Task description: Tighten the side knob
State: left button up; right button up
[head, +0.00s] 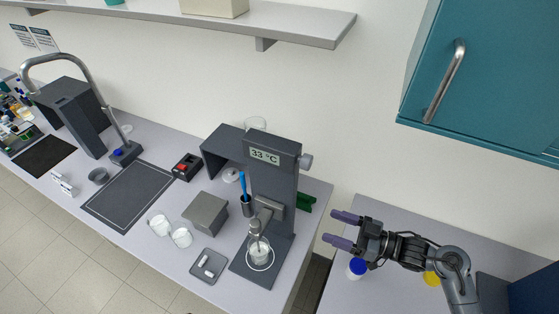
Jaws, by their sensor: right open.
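The grey side knob (305,161) sticks out from the upper right side of the dark membrane rig (279,184), near its display, which reads 33 °C. My right gripper (335,228) is to the right of the rig and appears lower than the knob in the picture. Its two purple fingers point left and are apart, with nothing between them. It does not touch the knob. My left gripper does not show in the head view.
A small beaker (259,252) stands on the rig's base. A blue-capped jar (357,268) is below my right gripper. A teal cabinet (485,75) hangs at the upper right, and a shelf (290,27) runs above. A gap separates the two benches.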

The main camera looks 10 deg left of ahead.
jog(key=w+d+r+n, duration=0.1)
jog(key=w+r+n, duration=0.1)
jog(key=w+r, duration=0.35)
jog(key=b, duration=0.1)
send_near(311, 163)
jog(key=shift+n+t, duration=0.3)
jog(key=p+x, duration=0.2)
jog(key=x, duration=0.6)
jog(key=shift+s+a+p, duration=0.15)
jog(key=shift+a+p, duration=0.05)
jog(key=shift+p, duration=0.1)
jog(key=shift+w+a+f, duration=0.1)
jog(key=shift+w+a, duration=0.1)
jog(key=shift+a, duration=0.5)
jog(key=c, duration=1)
